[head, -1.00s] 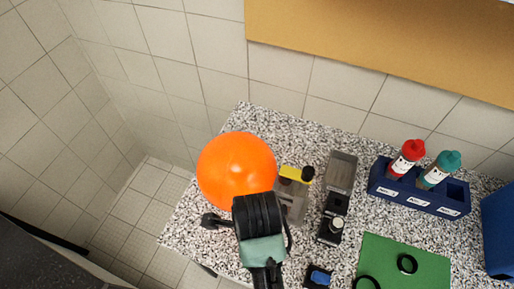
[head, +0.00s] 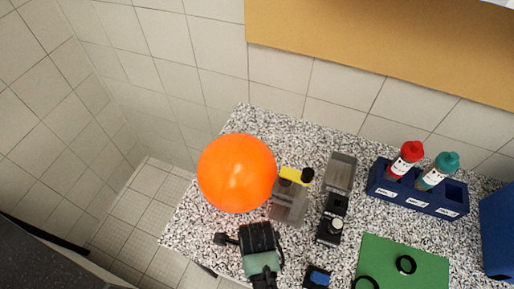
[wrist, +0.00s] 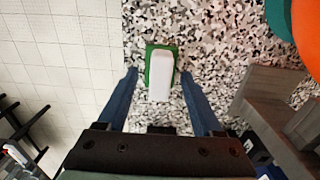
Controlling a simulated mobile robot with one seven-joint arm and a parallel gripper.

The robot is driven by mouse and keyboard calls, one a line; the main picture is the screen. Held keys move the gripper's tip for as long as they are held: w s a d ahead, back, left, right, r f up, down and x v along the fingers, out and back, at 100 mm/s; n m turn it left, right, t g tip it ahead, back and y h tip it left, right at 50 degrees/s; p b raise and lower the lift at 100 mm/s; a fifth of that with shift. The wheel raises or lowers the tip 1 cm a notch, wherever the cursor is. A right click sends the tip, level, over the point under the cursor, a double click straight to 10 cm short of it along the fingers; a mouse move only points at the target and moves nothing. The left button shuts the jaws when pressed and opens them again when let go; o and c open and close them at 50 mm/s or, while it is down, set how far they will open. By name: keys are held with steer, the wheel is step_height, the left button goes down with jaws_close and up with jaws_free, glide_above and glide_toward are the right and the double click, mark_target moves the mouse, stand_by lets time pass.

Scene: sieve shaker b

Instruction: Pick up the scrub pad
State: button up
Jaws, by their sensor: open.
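The scrub pad, a green block with a white upper part (wrist: 160,75), lies on the speckled counter in the wrist view. My gripper (wrist: 158,74) is open, with its two blue fingers on either side of the pad's near end in that picture. The fingers appear apart from the pad, and their height above it is hard to judge. In the head view my gripper end (head: 258,240) is over the counter's near left part, and the pad cannot be made out there.
A large orange ball (head: 237,172) stands close behind my gripper. A grey device with a yellow top (head: 290,174) and a black instrument (head: 332,218) are to the right. Farther right are a blue bottle rack (head: 418,198) and a green mat (head: 405,250). The counter edge is at left.

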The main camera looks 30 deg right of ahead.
steer(key=shift+f, duration=0.6)
jaws_close()
step_height(320, 180, up, 10)
steer(key=shift+r+b, duration=0.1)
steer(key=shift+b, duration=0.45)
steer(key=c, duration=0.8)
jaws_free()
jaws_close()
